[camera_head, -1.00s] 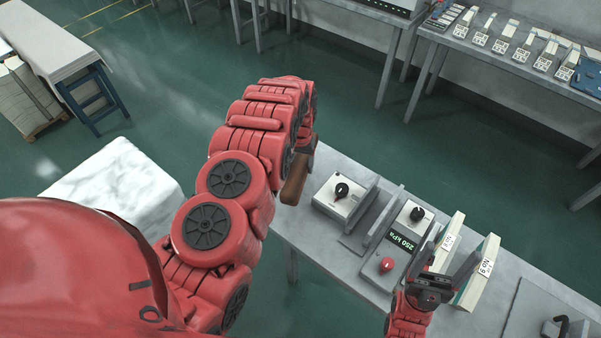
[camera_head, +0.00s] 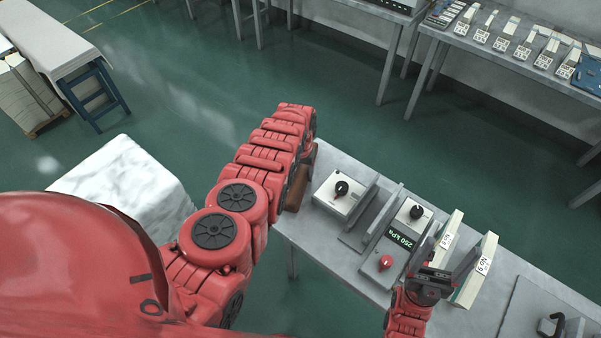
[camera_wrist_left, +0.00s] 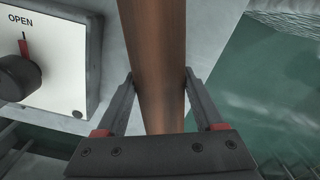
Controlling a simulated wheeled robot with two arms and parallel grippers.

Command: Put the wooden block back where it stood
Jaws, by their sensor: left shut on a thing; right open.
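The wooden block (camera_wrist_left: 160,70) is a long brown bar. In the left wrist view it runs from the top edge down between the two fingers of my left gripper (camera_wrist_left: 158,88), which is shut on it. In the head view a brown part of the block (camera_head: 296,190) shows beside my left arm, at the left end of the grey table (camera_head: 325,240); my arm hides the rest. I cannot tell whether the block touches the table. My right gripper (camera_head: 448,266) is open near the two pale numbered blocks, with nothing seen between its fingers.
A white box with a black knob (camera_head: 341,188) stands close right of the wooden block; the left wrist view shows its "OPEN" mark. Further right are a panel reading 250 kPa (camera_head: 400,239), a red button (camera_head: 386,262) and pale numbered blocks (camera_head: 478,268). Floor lies beyond the table's left edge.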

